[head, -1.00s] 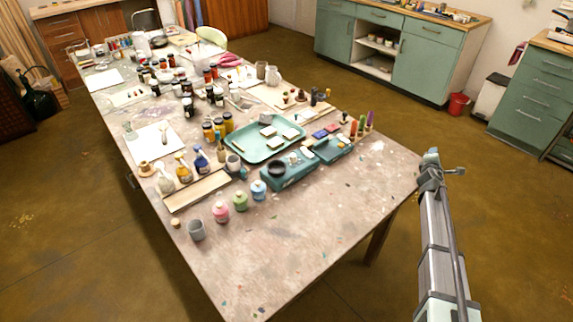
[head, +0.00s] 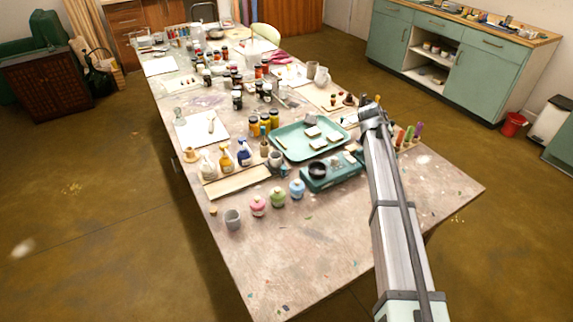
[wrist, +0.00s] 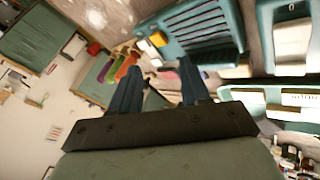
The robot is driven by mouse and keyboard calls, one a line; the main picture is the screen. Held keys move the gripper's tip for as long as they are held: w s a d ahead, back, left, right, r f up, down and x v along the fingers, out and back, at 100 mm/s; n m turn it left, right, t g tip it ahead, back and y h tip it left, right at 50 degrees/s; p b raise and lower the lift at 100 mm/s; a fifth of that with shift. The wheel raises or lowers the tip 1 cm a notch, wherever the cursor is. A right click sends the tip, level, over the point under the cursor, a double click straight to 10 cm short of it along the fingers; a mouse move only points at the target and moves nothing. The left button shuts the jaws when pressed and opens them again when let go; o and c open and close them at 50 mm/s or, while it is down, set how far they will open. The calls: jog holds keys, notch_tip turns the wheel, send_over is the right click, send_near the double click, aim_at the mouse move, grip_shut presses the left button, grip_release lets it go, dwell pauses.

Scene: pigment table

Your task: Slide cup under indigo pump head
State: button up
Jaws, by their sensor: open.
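A dark blue pump bottle (head: 245,154), seemingly the indigo one, stands at the right end of a row of pump bottles in the head view. A small grey cup (head: 275,159) stands close to its right. Another grey cup (head: 233,219) stands upright near the table's front left edge, apart from the bottles. I cannot tell which cup is meant. My gripper (head: 371,112) is raised over the table's right part, well right of the bottles and both cups. Its two dark fingers (wrist: 160,85) are apart and empty in the wrist view, which shows neither the bottle nor a cup clearly.
An amber pump bottle (head: 227,159) and a pale one (head: 208,163) stand left of the blue one. A wooden board (head: 240,182) lies before them. Pink (head: 258,206), green and blue jars, a teal scale (head: 330,173) and a teal tray (head: 283,150) stand nearby. The front tabletop is clear.

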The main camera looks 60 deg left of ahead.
jog(key=s+a+r+m+g, duration=0.15)
jog(key=s+a, duration=0.25)
jog(key=s, duration=0.5)
jog(key=s+a+r+m+g, duration=0.1)
jog(key=s+a+r+g, duration=0.3)
jog(key=s, duration=0.5)
jog(key=m+g+h, duration=0.2)
send_near(283, 168)
notch_tip(283, 168, down, 8)
jog(key=shift+d+f, duration=0.1)
jog(key=shift+f, duration=0.05)
grip_shut()
jog(key=shift+s, duration=0.1)
